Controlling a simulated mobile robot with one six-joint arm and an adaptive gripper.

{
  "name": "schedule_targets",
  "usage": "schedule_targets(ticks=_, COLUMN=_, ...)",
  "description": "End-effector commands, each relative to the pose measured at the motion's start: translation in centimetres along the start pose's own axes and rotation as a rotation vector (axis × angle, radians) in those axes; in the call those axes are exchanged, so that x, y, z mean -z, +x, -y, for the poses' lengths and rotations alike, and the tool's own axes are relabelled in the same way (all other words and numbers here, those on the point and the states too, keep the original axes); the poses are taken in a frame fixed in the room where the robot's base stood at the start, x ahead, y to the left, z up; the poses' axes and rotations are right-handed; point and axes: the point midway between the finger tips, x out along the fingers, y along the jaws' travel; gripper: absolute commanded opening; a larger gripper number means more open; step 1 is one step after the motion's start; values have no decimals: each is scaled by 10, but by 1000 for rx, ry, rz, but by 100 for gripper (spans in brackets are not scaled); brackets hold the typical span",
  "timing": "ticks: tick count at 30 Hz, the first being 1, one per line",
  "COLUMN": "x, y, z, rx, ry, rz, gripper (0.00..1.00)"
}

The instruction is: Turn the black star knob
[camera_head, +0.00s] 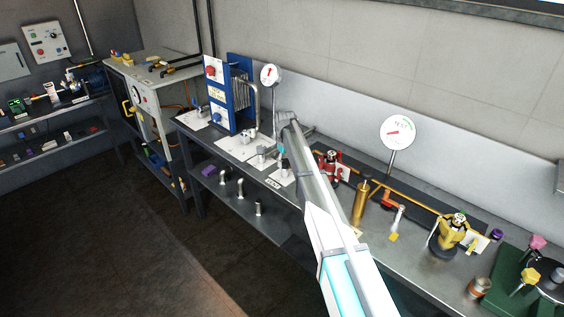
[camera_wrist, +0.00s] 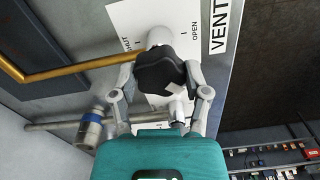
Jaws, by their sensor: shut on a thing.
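The black star knob (camera_wrist: 160,72) is in the upper middle of the wrist view, in front of a white plate (camera_wrist: 122,16) marked SHUT and OPEN. My gripper (camera_wrist: 160,78) is shut on the knob, with one finger on each of its sides. A pale stem end (camera_wrist: 158,37) shows just beyond the knob. A VENT label (camera_wrist: 218,22) is to the right of the plate. In the head view my arm reaches over the bench to the valves near its middle. The knob and fingertips are too small and covered there to make out clearly.
In the wrist view a brass pipe (camera_wrist: 70,68) and a grey pipe (camera_wrist: 58,122) run in from the left. In the head view a blue plate unit (camera_head: 240,92) stands left of my arm. A red device (camera_head: 330,165) and a brass cylinder (camera_head: 361,202) stand to its right.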

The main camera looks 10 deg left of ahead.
Motion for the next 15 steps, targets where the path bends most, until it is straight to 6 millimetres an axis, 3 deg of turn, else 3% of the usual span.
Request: schedule_targets(ticks=15, x=3, y=0, z=-3, rx=-6, ry=-254, rz=-5, gripper=13)
